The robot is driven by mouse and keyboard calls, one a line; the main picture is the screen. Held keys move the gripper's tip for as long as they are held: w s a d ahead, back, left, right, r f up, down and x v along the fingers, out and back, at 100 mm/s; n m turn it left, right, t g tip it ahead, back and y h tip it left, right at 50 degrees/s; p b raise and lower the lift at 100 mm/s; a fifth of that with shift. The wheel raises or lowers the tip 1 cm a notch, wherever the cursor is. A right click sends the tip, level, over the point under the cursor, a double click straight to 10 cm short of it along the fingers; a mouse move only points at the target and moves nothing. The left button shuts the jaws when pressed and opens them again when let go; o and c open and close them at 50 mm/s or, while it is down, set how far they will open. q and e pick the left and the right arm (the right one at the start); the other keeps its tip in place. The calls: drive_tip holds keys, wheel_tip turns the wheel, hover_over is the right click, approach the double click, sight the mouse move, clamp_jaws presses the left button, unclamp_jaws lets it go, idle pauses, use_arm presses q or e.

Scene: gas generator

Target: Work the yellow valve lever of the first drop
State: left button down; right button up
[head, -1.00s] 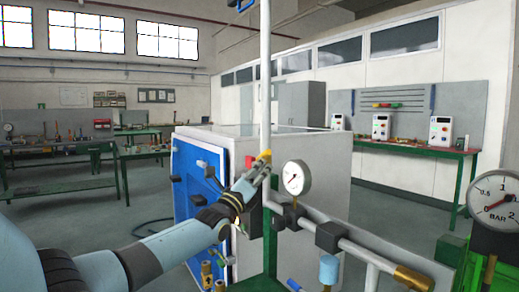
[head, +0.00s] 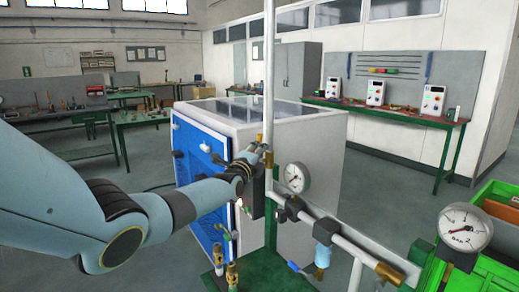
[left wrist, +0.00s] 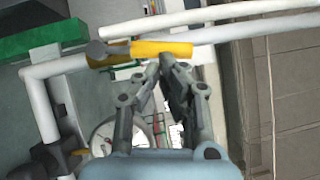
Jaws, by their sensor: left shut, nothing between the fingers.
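The yellow valve lever (left wrist: 162,49) lies across the upper middle of the left wrist view, on a brass and grey valve fitting (left wrist: 105,52) at a white pipe. In the head view it is too small and covered by the gripper to tell clearly. My left gripper (head: 262,149) is at the upright white pipe, beside the valve. In the left wrist view the left gripper's fingertips (left wrist: 170,60) are together just below the lever, close to it. I cannot tell whether they touch it. Nothing is between the fingers. My right gripper is not in view.
A pressure gauge (head: 297,177) and a sloping white pipe (head: 340,243) stand just right of the gripper. A larger gauge (head: 465,227) is at the right. A white and blue cabinet (head: 300,130) stands behind. Benches line the back, with open floor between.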

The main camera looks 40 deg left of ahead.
use_arm(q)
drive_tip(key=shift+w+a+r, duration=0.15)
drive_tip(key=shift+a+r, duration=0.15)
drive_tip(key=shift+a, duration=0.05)
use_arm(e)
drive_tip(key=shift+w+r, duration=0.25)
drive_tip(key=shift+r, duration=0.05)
use_arm(q)
drive_tip(key=shift+r, duration=0.1)
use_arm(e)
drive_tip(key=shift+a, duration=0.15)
